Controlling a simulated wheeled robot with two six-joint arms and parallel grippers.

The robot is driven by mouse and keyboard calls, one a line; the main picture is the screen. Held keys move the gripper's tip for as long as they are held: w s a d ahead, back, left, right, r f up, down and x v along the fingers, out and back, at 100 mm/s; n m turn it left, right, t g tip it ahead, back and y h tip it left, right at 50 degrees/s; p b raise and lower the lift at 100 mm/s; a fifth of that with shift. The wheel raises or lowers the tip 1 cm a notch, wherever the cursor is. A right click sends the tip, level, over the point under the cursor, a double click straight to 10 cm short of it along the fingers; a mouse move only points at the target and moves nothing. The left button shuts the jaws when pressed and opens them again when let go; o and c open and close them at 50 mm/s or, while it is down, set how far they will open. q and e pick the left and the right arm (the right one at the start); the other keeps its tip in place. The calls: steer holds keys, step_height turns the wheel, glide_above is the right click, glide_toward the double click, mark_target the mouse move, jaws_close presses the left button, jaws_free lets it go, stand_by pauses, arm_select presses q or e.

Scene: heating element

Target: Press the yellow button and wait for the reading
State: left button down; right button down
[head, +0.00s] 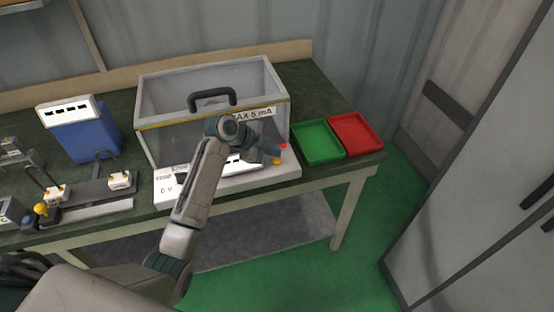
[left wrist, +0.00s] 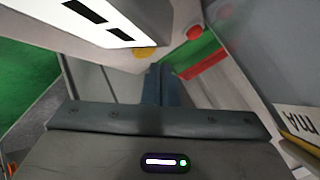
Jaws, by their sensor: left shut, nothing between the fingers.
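The yellow button (head: 277,161) sits on the front right of a white panel (head: 285,172) at the base of a clear-walled box. It also shows in the left wrist view (left wrist: 144,52), partly cut off by the panel edge. A red button (head: 284,146) is just behind it, and appears in the wrist view (left wrist: 194,33). My left gripper (head: 274,151) is shut and empty, its tips close to both buttons; I cannot tell whether they touch the yellow one. The panel's display (left wrist: 100,14) shows black dashes; my arm hides part of the panel.
The box (head: 160,95) has a dark handle (head: 212,95) and a "MAX 5 mA" label. A green tray (head: 318,142) and a red tray (head: 355,134) lie to the right. A blue meter (head: 85,135) with dashes and bench devices stand left. A grey cabinet (head: 470,170) is far right.

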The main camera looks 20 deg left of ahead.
stand_by(0.4)
arm_select(q)
steer(key=shift+f, duration=0.1)
stand_by(0.3)
steer(key=shift+f, duration=0.35)
steer(key=shift+f+b, duration=0.5)
steer(key=shift+b, duration=0.1)
stand_by(0.5)
steer(key=shift+r, duration=0.1)
steer(key=shift+r+p, duration=0.75)
steer(key=shift+r, duration=0.1)
